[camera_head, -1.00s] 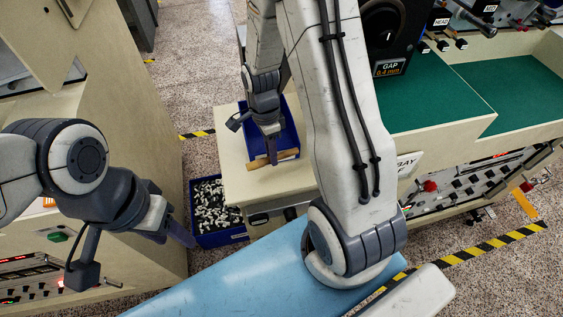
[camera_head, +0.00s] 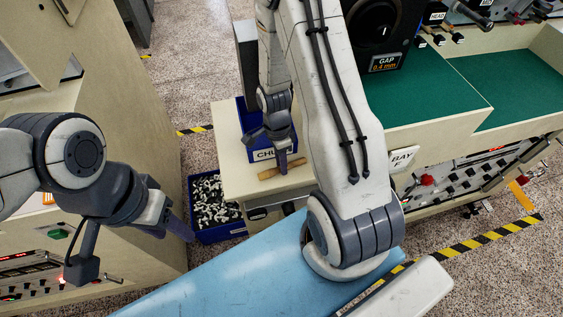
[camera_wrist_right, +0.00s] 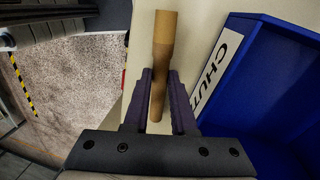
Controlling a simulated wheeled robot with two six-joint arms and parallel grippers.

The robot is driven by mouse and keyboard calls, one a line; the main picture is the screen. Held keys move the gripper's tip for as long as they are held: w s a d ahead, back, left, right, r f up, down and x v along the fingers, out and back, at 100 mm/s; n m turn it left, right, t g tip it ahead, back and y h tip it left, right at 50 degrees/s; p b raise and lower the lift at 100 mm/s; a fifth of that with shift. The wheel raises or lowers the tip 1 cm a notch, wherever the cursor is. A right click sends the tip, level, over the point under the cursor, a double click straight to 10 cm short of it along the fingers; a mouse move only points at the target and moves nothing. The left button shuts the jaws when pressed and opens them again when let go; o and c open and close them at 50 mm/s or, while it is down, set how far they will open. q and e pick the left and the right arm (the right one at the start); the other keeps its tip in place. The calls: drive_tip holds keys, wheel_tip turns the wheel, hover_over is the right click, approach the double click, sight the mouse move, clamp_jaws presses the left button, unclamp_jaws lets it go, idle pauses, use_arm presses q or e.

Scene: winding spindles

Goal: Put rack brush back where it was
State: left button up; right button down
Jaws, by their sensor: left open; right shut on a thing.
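The rack brush shows as a tan wooden handle (camera_head: 268,174), and it also shows in the right wrist view (camera_wrist_right: 163,32). I see no bristles. My right gripper (camera_head: 283,166) is shut on the handle; its two purple fingers (camera_wrist_right: 158,98) close around it from both sides. The handle is over the beige cabinet top (camera_head: 238,180), just in front of the blue chute bin (camera_head: 262,155). I cannot tell whether it touches the top. My left gripper (camera_head: 178,228) is open and empty at the left, away from the brush.
A lower blue bin (camera_head: 222,233) with many small black and white pieces stands on the floor left of the cabinet. A green-topped machine bench (camera_head: 420,100) is at the right. A light blue surface (camera_head: 240,275) lies in front. Speckled floor shows between the machines.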

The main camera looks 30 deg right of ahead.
drive_tip(key=c, duration=0.7)
unclamp_jaws()
drive_tip(key=shift+w, duration=0.15)
